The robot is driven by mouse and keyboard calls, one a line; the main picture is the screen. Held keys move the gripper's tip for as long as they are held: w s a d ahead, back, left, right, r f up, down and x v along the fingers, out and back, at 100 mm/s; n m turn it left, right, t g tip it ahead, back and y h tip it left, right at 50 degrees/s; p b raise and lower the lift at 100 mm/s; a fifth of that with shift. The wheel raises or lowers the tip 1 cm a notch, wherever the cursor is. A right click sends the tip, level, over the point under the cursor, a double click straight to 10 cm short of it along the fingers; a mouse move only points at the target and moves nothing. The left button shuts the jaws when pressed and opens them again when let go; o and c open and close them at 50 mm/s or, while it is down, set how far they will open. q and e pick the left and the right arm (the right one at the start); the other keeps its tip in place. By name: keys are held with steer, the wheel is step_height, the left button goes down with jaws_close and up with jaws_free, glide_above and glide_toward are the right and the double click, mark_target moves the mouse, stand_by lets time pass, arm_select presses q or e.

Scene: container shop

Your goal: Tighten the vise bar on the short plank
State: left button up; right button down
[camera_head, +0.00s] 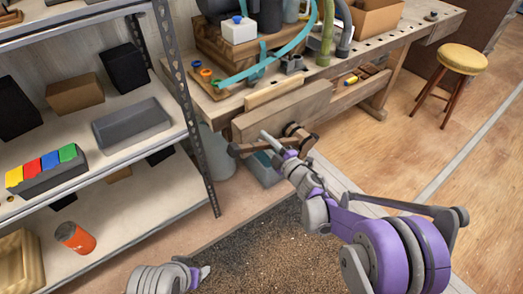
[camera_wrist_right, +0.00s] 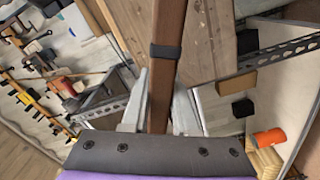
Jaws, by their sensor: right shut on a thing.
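The short plank (camera_head: 272,95) is a pale board standing on edge between the bench's front and the brown wooden vise jaw (camera_head: 285,112). The vise bar (camera_head: 242,150) is a dark wooden rod at the front of the vise, sloping slightly, near the round screw hub (camera_head: 298,134). My right gripper (camera_head: 274,146) is shut on the bar. In the right wrist view the bar (camera_wrist_right: 166,80), with a dark band on it, runs between the two grey fingers (camera_wrist_right: 158,105). My left gripper (camera_head: 200,273) is low in the head view, away from the bench; its finger opening is unclear.
A metal shelf (camera_head: 130,160) with bins and boxes stands at the left, close to the bench (camera_head: 225,105). A yellow stool (camera_head: 463,58) stands at the right. A dark, speckled floor patch (camera_head: 255,245) lies below my arms. Hoses and tools crowd the bench top.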

steer(key=w+d+r+m, duration=0.7)
steer(key=d+r+m, duration=0.2)
steer(key=m, duration=0.1)
steer(key=shift+w+d+f+m+b, duration=0.65)
steer(key=shift+w+d+f+m, duration=0.4)
steer(key=shift+w+d+m, duration=0.95)
steer(key=shift+w+d+f+m+b, duration=0.85)
steer(key=shift+w+d+m, duration=0.6)
steer(key=shift+d+m, duration=1.05)
steer(key=shift+w+d+f+m+b, duration=0.5)
steer(key=shift+w+d+f+m, duration=0.7)
steer(key=shift+w+d+m, duration=0.95)
steer(key=shift+s+d, duration=0.25)
steer(key=shift+s, duration=0.1)
